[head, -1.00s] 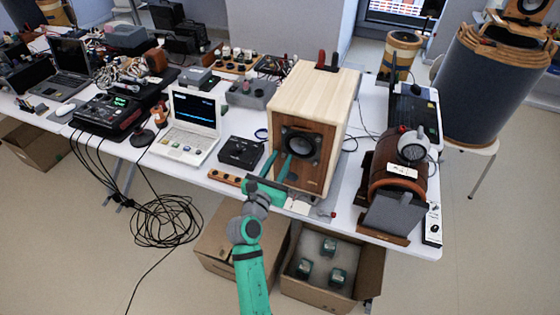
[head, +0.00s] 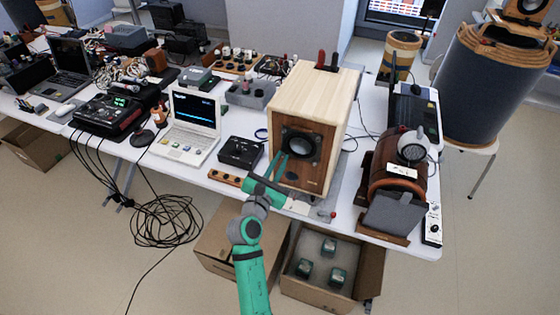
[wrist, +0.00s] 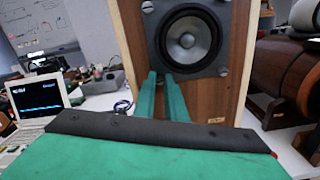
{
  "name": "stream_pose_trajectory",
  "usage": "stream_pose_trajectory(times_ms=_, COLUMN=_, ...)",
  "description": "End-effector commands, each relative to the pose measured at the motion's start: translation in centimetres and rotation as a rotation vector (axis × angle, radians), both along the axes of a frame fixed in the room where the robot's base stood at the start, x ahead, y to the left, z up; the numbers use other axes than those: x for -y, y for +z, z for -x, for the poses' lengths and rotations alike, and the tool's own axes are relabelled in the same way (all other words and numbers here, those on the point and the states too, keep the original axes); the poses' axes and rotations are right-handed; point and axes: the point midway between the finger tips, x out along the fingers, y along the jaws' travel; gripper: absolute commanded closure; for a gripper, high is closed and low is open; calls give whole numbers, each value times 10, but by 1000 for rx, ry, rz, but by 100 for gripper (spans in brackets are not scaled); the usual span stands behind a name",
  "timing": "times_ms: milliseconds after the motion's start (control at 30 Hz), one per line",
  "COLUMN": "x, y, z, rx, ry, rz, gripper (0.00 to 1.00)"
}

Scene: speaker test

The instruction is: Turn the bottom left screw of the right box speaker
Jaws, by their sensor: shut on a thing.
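The box speaker (head: 312,95) has a pale wood cabinet and a darker brown front. It stands upright on the white table. Its round driver (head: 300,146) sits in a dark square frame, also large in the wrist view (wrist: 187,40). Screw heads show at the frame's top left (wrist: 147,7) and bottom right (wrist: 222,71). My green gripper (head: 280,158) reaches the frame's bottom left corner. In the wrist view its fingertips (wrist: 162,76) are close together there, shut on the bottom left screw, which they hide.
A small black box (head: 240,152) and a white laptop (head: 192,128) stand left of the speaker. A brown barrel-shaped device (head: 393,183) stands to its right. Open cardboard boxes (head: 370,270) are under the table. Black cables (head: 165,222) hang at the front left.

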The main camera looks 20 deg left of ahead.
Motion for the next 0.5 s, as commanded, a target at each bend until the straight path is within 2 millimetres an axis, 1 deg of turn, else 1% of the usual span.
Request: stream_pose_trajectory(times_ms=500, x=1, y=-2, z=0, rx=18, ry=-1, rz=-490, gripper=100)
